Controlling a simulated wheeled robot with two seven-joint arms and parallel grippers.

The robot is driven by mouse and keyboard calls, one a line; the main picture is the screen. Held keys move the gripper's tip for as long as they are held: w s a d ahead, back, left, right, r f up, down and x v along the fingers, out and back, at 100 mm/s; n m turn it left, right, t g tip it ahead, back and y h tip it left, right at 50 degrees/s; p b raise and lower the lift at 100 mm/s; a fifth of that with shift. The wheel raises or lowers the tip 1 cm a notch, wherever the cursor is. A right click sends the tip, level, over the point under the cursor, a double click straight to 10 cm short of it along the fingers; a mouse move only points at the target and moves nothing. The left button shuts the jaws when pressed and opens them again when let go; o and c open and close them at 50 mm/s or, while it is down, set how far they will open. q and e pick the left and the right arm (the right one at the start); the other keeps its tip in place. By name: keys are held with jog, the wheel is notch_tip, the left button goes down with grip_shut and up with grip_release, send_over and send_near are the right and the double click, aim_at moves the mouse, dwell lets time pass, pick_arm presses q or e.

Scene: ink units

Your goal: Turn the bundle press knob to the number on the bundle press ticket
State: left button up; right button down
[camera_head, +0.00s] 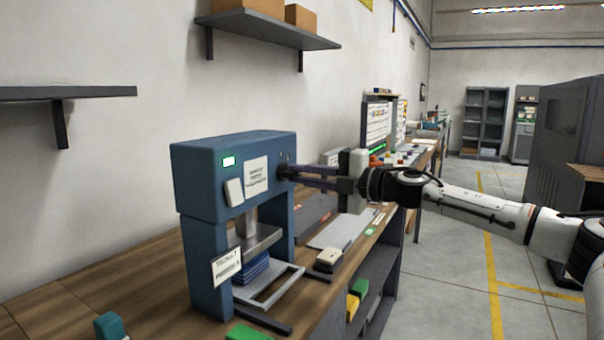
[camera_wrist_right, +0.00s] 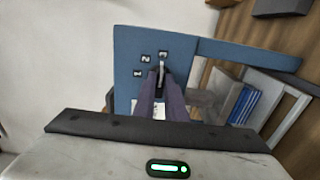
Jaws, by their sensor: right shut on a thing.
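The blue bundle press (camera_head: 235,150) stands on the wooden bench, with a stack of blue sheets (camera_head: 252,268) under its plate. The bundle press ticket (camera_head: 227,267) is a white card on its front left leg; its number is too small to read surely. My right gripper (camera_head: 288,172) is shut on the bundle press knob (camera_wrist_right: 161,70) on the press's right side. In the right wrist view the fingers (camera_wrist_right: 161,82) cover most of the knob. Marks 1, 2 and 3 sit around it, and its light pointer appears towards the 3. My left gripper is out of view.
A white label (camera_head: 256,176) and a lit green display (camera_head: 229,161) are on the press front. A grey tray (camera_head: 345,230) and a small beige-topped block (camera_head: 328,260) lie on the bench to the right. A wall shelf (camera_head: 265,30) hangs above. The aisle floor at right is clear.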

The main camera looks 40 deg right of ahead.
dwell(0.4)
jog(key=c, duration=1.8)
grip_release()
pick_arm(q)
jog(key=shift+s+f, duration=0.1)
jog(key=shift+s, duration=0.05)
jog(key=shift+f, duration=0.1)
